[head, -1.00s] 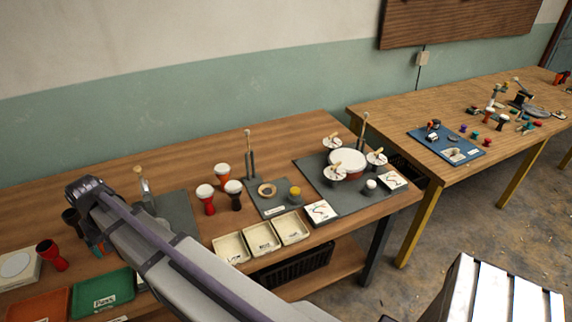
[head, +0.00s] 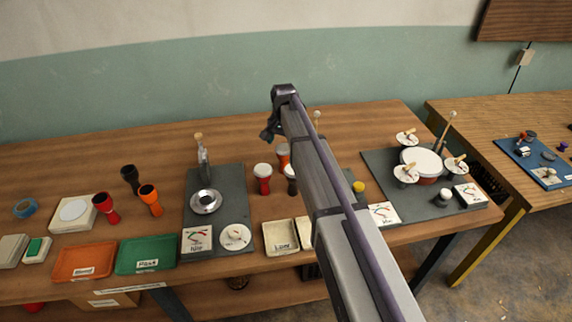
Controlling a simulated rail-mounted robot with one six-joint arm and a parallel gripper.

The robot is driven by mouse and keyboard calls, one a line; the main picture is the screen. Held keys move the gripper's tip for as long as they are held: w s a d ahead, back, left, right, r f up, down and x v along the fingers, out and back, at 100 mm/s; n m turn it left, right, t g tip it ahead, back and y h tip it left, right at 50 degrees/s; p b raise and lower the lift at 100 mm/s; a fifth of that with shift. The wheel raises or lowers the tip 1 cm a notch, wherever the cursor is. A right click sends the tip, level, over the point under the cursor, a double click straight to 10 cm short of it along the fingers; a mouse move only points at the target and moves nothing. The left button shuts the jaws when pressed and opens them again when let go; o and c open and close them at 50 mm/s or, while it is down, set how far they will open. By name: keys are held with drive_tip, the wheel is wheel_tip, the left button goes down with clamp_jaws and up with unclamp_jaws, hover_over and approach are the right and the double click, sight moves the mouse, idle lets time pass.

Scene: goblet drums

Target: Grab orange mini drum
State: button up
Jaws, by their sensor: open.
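An orange mini drum (head: 283,152) with a white head stands on the long wooden table, just left of my arm and partly covered by it. A second orange goblet shape (head: 150,200) with a dark open top and no white head stands farther left. My gripper (head: 267,134) hangs at the far end of my arm, above and behind the white-headed drums in the picture. It is small and dark, open, with nothing seen in it, and apart from the drums. A red drum (head: 263,178) and a black drum (head: 290,178) with white heads stand close to the orange one.
A grey mat with a bottle and a round metal piece (head: 206,201) lies left of the drums. Orange (head: 84,262) and green (head: 146,254) trays and cream bins (head: 280,238) line the front. A drum set (head: 420,164) stands right. Table behind is mostly clear.

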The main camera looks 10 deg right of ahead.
sight(284, 155)
wheel_tip(284, 155, down, 7)
drive_tip(key=b, duration=0.5)
drive_tip(key=shift+r, duration=0.4)
drive_tip(key=c, duration=1)
wheel_tip(284, 155, up, 10)
drive_tip(key=p, duration=1)
drive_tip(key=shift+s+r, duration=0.15)
